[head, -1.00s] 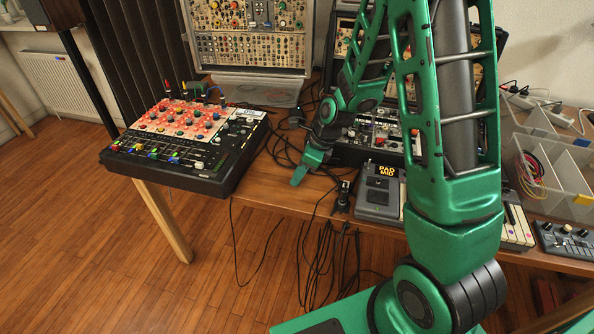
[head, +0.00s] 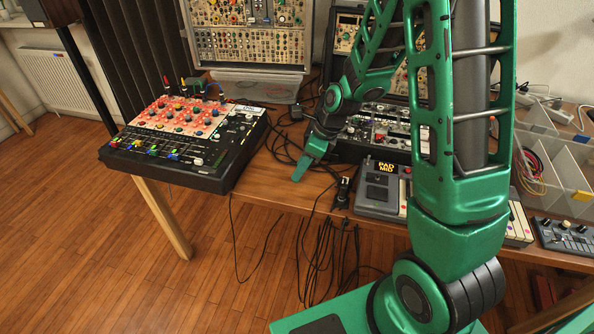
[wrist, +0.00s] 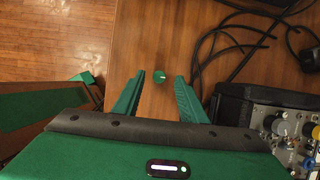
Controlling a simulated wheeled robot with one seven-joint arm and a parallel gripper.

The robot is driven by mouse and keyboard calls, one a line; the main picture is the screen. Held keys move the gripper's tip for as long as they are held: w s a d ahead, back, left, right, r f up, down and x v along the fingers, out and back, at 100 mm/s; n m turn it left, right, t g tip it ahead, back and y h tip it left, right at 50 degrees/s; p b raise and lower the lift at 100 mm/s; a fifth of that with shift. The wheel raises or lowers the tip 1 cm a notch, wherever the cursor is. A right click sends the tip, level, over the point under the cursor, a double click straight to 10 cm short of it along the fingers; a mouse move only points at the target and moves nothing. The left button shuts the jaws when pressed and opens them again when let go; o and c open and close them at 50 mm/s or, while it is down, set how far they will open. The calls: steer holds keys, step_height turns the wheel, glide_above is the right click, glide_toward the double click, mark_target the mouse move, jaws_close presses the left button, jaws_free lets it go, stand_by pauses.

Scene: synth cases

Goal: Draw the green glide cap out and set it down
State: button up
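A small round green cap (wrist: 160,76) with a white pointer line shows in the wrist view. It appears to lie on the bare brown wooden table (wrist: 137,45). My gripper (wrist: 161,77) is open around it, with a clear gap between the cap and each finger. In the head view my gripper (head: 305,170) points down near the table's front edge, between the mixer and the pad box. The cap cannot be made out in the head view.
The mixer (head: 225,165) with coloured knobs stands left of my gripper. Black cables (head: 283,150) lie behind it and hang off the front edge. A knobbed synth (wrist: 285,125) is close on the right in the wrist view. The grey pad box (head: 378,190) stands right.

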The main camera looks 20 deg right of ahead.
steer(key=v, duration=0.8)
stand_by(0.4)
steer(key=s+d+r+n+g+h, duration=0.1)
steer(key=s+d+r+n, duration=0.2)
steer(key=s+n, duration=0.3)
steer(key=s+d+r+n+h, duration=0.1)
steer(key=s+d+r+n, duration=0.2)
steer(key=s, duration=1)
steer(key=s+d+r+n+g+h, duration=0.1)
steer(key=s+d+r+n, duration=0.2)
steer(key=s+d+n, duration=0.4)
steer(key=s+n, duration=0.2)
steer(key=shift+s+d+r+n+g, duration=0.2)
steer(key=shift+s+r+n+g, duration=0.1)
steer(key=shift+s+n, duration=0.1)
steer(key=shift+c, duration=0.9)
